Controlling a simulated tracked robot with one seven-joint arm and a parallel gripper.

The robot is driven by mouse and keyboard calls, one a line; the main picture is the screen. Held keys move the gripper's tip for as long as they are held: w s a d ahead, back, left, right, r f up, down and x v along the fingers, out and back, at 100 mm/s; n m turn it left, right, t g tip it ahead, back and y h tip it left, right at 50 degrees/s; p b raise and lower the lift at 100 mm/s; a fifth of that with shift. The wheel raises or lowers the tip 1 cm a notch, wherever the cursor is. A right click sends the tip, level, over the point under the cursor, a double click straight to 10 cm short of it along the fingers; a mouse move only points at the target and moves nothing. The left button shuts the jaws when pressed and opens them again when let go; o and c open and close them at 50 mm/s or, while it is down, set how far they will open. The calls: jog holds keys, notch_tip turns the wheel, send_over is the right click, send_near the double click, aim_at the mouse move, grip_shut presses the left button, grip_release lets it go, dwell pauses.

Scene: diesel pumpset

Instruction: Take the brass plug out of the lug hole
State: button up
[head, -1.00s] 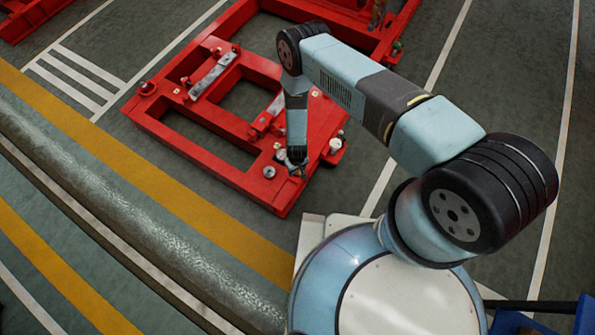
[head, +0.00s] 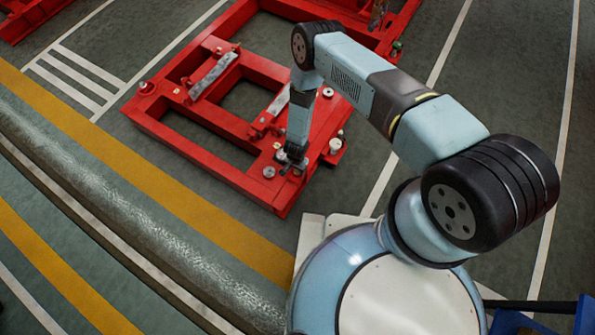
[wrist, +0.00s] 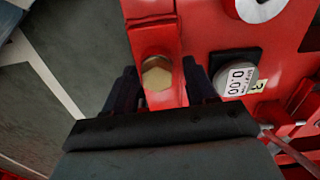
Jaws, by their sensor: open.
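The brass plug (wrist: 156,76) shows its hexagonal head in the wrist view, seated in the red lug (wrist: 152,38). My gripper (wrist: 160,72) is open, with one dark finger on each side of the plug. A gap shows between each finger and the plug, and nothing is held. Whether the fingertips reach down to the plug's level I cannot tell. In the head view my gripper (head: 292,165) is over the near corner of the red frame (head: 225,174). The plug cannot be made out there.
A white round part (wrist: 262,6) is at the top. In the head view a grey disc (head: 268,172) and a white post (head: 336,145) flank my gripper. Open floor (head: 368,155) lies right.

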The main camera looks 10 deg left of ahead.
jog(key=shift+m, duration=0.3)
jog(key=shift+w+d, duration=0.1)
jog(key=shift+d, duration=0.1)
dwell(0.3)
grip_shut()
dwell(0.4)
